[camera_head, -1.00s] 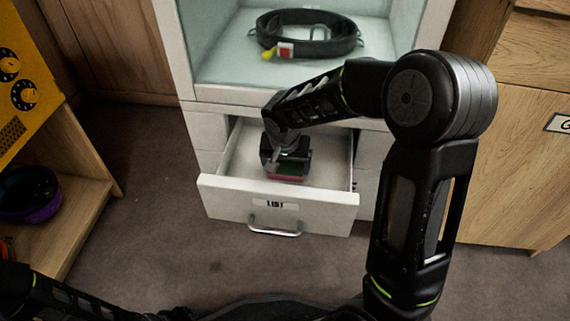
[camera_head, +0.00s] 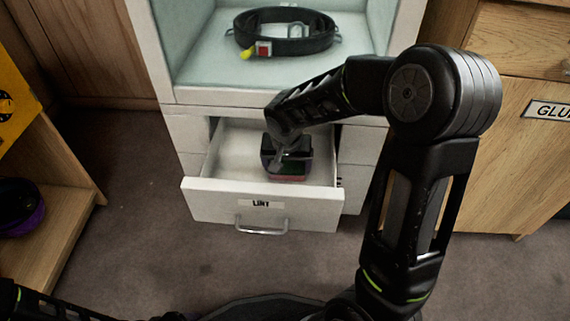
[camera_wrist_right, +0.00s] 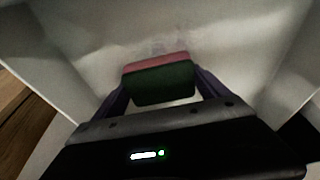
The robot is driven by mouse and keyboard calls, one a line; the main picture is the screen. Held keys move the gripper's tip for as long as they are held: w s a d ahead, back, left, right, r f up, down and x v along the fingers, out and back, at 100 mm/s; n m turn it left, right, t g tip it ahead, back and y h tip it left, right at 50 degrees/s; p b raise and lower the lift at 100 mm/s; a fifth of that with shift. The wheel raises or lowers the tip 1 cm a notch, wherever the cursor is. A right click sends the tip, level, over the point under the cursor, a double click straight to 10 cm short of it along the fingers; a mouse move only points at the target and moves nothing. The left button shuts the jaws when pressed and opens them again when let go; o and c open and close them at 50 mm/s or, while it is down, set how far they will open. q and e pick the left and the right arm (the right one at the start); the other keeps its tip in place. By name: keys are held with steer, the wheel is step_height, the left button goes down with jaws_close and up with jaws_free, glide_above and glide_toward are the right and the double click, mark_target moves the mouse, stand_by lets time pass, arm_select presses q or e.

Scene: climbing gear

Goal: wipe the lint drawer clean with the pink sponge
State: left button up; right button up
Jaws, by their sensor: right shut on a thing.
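The lint drawer (camera_head: 262,208) is white, labelled "LINT", and pulled open below the cabinet's open compartment. My right gripper (camera_head: 287,172) reaches down inside it, right of the drawer's middle. It is shut on the sponge (camera_wrist_right: 158,78), which shows a pink layer and a dark green layer between the purple fingers in the right wrist view. In the head view only a small part of the sponge (camera_head: 288,178) shows under the gripper. Faint grey smudges show on the white surface just beyond the sponge in the wrist view.
A black harness-like belt (camera_head: 285,45) with a red and yellow buckle lies in the compartment above. A wooden cabinet (camera_head: 490,165) stands at right. A wooden shelf (camera_head: 55,215) with a purple bowl (camera_head: 18,215) stands at left. The floor before the drawer is clear.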

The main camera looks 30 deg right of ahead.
mark_target(299, 166)
steer(key=shift+s+d+f, duration=0.1)
steer(key=shift+s+d, duration=0.9)
steer(key=shift+d, duration=0.25)
steer(key=shift+r+p, duration=2.3)
steer(key=shift+r, duration=0.75)
steer(key=shift+r+p, duration=1.1)
steer(key=shift+r, duration=0.45)
